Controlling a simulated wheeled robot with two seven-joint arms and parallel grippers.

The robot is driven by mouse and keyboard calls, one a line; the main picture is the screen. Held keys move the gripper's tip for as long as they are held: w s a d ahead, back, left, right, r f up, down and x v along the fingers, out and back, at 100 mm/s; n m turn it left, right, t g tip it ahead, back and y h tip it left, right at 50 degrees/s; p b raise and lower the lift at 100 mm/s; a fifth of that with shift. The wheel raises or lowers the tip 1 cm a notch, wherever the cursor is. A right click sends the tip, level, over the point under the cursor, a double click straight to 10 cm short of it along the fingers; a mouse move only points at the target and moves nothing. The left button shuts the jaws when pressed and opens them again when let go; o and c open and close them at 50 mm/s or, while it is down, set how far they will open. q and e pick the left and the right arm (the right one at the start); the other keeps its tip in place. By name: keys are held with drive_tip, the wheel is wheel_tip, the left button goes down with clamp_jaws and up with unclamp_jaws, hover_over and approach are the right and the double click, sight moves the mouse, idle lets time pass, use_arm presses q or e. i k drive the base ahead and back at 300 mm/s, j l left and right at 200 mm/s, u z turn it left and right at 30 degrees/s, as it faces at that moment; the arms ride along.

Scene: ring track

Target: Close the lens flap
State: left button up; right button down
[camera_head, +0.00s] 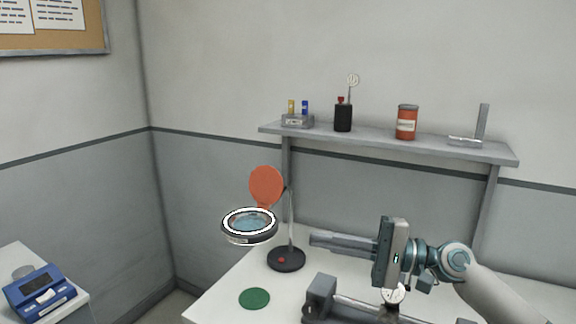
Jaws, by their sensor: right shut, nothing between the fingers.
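The magnifier lamp's round lens head (249,225) has a dark body and a white ring. It is held up on a thin stem above a dark round base (286,259) on the table. The orange-red lens flap (267,185) stands raised, nearly upright, at the back of the lens head. My right gripper (316,240) is shut and empty. Its fingers point left, to the right of the lamp stem and lower than the flap, apart from the flap. My left gripper is out of view.
A bench device with metal rails (350,304) stands at the table's front, under my right arm. A green disc (254,298) lies front left on the table. A shelf (390,139) with small items crosses the wall behind. A blue device (40,292) sits at far left.

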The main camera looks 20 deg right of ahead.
sight(265, 185)
drive_tip(key=i+l, duration=0.3)
drive_tip(key=i, duration=0.2)
drive_tip(key=i+l, duration=0.3)
drive_tip(key=i, duration=0.2)
